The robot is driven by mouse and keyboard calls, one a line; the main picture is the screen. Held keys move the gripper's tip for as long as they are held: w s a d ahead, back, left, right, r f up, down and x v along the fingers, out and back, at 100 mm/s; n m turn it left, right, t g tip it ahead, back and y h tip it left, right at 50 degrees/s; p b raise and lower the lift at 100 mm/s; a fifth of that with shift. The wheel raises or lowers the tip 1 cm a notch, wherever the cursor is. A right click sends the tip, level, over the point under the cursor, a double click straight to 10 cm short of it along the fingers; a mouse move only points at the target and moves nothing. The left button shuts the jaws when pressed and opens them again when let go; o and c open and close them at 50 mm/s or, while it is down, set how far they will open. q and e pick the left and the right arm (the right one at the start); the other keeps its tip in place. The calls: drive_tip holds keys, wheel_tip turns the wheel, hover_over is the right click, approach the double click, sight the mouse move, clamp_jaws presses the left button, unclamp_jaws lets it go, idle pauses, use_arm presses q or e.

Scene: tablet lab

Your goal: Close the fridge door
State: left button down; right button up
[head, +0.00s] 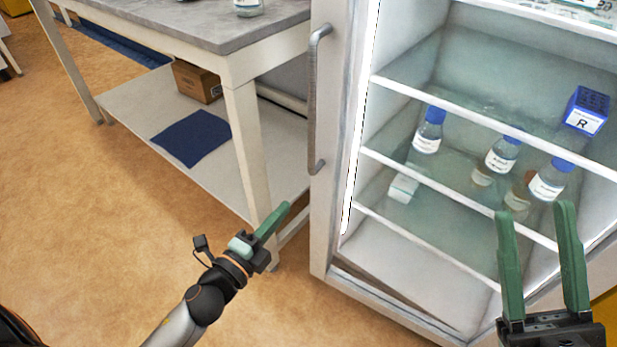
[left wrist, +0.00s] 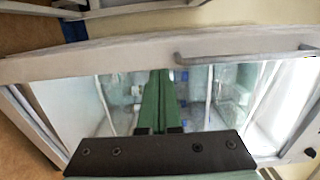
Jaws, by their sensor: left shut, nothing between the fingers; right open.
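The fridge is white with lit shelves (head: 480,110). Its door has a pale frame (head: 330,215), a clear pane and a grey vertical bar handle (head: 318,100) on the left side. A narrow wedge shows along the bottom between door frame and cabinet, so the door looks slightly ajar; the exact gap is hard to tell. My left gripper (head: 277,217) is shut and empty, left of the door frame and below the handle. The left wrist view shows its fingers (left wrist: 158,75) before the pane and the handle (left wrist: 245,55). My right gripper (head: 534,208) is open and empty before the lower shelves.
Several blue-capped bottles (head: 428,130) and a blue box (head: 587,110) stand inside the fridge. A grey-topped bench (head: 200,25) stands left of the fridge, with a lower shelf holding a cardboard box (head: 196,82) and a blue mat (head: 192,137). The floor at left is clear.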

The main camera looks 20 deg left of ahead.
use_arm(q)
drive_tip(key=x, duration=1.1)
drive_tip(key=shift+b, duration=0.4)
use_arm(e)
drive_tip(key=shift+f, duration=0.5)
